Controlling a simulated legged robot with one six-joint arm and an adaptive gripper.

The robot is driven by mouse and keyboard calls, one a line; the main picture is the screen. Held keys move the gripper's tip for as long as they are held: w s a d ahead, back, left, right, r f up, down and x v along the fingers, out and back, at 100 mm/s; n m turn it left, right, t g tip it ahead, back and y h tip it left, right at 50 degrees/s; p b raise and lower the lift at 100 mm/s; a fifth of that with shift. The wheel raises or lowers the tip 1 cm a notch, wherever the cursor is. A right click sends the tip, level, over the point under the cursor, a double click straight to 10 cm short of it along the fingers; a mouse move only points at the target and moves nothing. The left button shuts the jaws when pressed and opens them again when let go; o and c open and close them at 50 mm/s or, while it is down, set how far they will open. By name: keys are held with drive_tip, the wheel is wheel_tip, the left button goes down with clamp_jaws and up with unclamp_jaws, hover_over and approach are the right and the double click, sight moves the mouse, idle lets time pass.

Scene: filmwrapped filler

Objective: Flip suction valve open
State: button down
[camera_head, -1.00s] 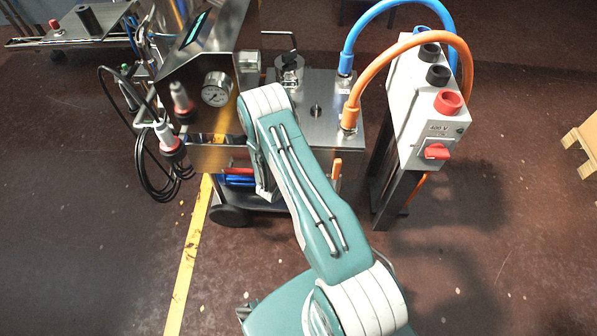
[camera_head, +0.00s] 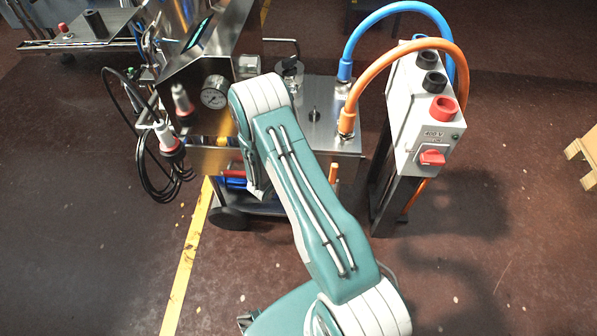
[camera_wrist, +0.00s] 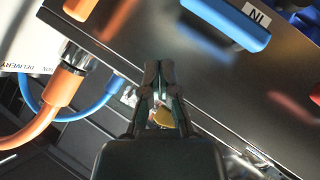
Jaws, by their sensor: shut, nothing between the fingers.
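A blue lever (camera_wrist: 230,22), with a white label reading "IN" beside it, lies along the metal panel at the top right of the wrist view. It looks like the suction valve's handle, but no suction label can be read. My gripper (camera_wrist: 159,66) is shut and empty, its fingertips below and left of the blue lever and apart from it in the picture. In the head view my arm hides the gripper and the blue lever. An orange lever (camera_wrist: 119,18) shows left of the blue one; its tip also shows in the head view (camera_head: 333,173).
The steel machine (camera_head: 325,122) with a pressure gauge (camera_head: 215,92) stands ahead. An orange hose (camera_head: 385,62) and a blue hose (camera_head: 390,10) arch to the white power box (camera_head: 408,125) on the right. Black cables (camera_head: 150,178) hang at left.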

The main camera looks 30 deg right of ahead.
drive_tip(key=shift+s+a+r, duration=0.35)
drive_tip(key=shift+s+r, duration=0.25)
drive_tip(key=shift+r, duration=0.1)
drive_tip(key=shift+s+a+r, duration=0.4)
drive_tip(key=shift+s+r, duration=0.15)
drive_tip(key=shift+r, duration=0.15)
drive_tip(key=shift+s+a+r, duration=0.35)
drive_tip(key=shift+s+r, duration=0.25)
drive_tip(key=shift+r, duration=0.1)
drive_tip(key=shift+a, duration=0.2)
drive_tip(key=shift+r, duration=0.1)
drive_tip(key=s+r+m+g, duration=0.1)
drive_tip(key=s+r+g, duration=0.15)
drive_tip(key=r, duration=0.95)
drive_tip(key=s+r+g, duration=0.1)
drive_tip(key=s+r, duration=0.3)
drive_tip(key=r, duration=0.7)
drive_tip(key=s+a+r+n+t+y, duration=0.4)
drive_tip(key=s+a+r+y, duration=0.5)
drive_tip(key=s+a+r, duration=0.4)
drive_tip(key=s+r, duration=0.2)
drive_tip(key=s, duration=0.1)
drive_tip(key=shift+a+r+n+y, duration=0.3)
drive_tip(key=shift+a+n+y, duration=0.05)
drive_tip(key=shift+n+y, duration=0.05)
